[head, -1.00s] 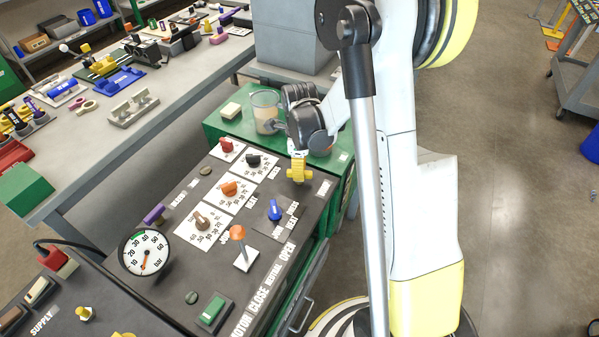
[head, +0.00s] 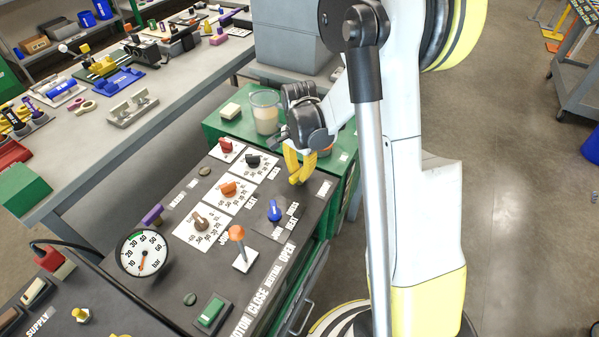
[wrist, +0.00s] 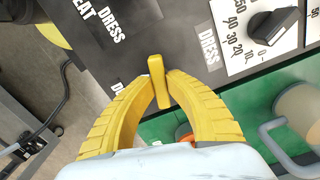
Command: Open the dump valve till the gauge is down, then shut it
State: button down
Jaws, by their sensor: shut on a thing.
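The dump valve's handle is a small yellow lever (wrist: 157,80) in the wrist view, on the dark panel beside a label that is mostly covered. My gripper (wrist: 156,90) has its two ribbed yellow fingers closed on the lever from both sides. In the head view my gripper (head: 297,180) is at the panel's far right corner, and its fingers hide most of the lever. The round white pressure gauge (head: 143,253) is at the panel's left edge. Its red needle points down, near the low end of the scale.
An orange-topped lever (head: 237,234), a blue knob (head: 275,211) and several dial knobs share the panel. A clear jug (head: 265,112) stands on the green cabinet behind, close to my wrist. The floor to the right is open.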

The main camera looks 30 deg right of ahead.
aim_at(299, 172)
jog(key=shift+n, duration=1.6)
jog(key=c, duration=1.4)
grip_release()
notch_tip(299, 172, up, 12)
